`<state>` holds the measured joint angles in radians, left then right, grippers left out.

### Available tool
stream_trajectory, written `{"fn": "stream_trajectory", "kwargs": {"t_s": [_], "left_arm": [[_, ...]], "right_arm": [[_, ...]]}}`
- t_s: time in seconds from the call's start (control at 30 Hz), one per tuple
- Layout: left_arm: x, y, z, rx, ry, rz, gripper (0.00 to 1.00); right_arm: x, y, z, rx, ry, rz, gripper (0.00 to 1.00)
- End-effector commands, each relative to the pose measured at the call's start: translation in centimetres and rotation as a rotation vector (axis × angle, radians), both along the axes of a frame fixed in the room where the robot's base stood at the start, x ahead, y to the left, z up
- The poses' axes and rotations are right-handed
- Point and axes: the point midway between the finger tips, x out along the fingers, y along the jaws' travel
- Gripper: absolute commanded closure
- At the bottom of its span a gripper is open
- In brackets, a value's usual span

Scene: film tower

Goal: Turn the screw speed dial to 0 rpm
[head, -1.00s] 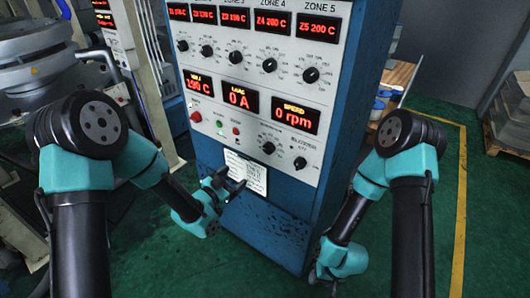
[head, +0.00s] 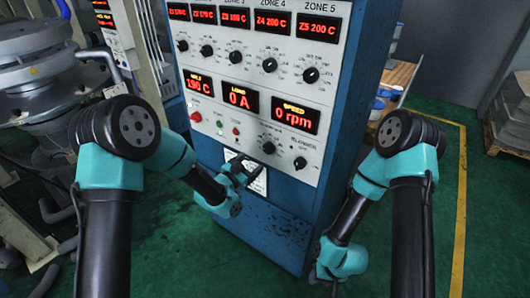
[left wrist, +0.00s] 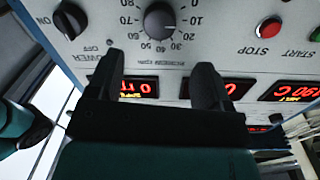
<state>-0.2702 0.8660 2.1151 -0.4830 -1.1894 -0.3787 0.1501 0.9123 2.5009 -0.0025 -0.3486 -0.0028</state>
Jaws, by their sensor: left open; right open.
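The screw speed dial (head: 268,147) is a black round knob low on the grey panel, below the speed display (head: 297,114), which reads 0 rpm. My left gripper (head: 245,172) is just below the dial in the head view. In the wrist view its open fingers (left wrist: 159,72) point toward the dial, empty and apart from it. My right gripper (head: 314,277) hangs low by the cabinet's right side, small and dark.
A red stop button (head: 196,116) and a green start button (head: 220,123) are to the left. Zone knobs (head: 310,75) line the panel above. A label sheet (head: 259,184) is behind my left gripper.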

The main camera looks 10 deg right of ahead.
Motion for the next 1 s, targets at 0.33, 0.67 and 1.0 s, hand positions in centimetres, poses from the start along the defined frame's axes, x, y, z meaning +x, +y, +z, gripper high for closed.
{"fn": "stream_trajectory", "kwargs": {"t_s": [0.33,0.67,1.0], "left_arm": [[4.3,-4.2,0.0,-0.001,-0.001,0.0,0.27],[6.5,-6.2,0.0,0.001,0.001,0.0,0.27],[6.5,-6.2,0.0,0.001,0.001,0.0,0.33]], "right_arm": [[0.0,0.0,0.0,0.0,0.0,0.0,0.57],[0.0,0.0,0.0,0.0,0.0,0.0,0.57],[0.0,0.0,0.0,0.0,0.0,0.0,0.57]]}}
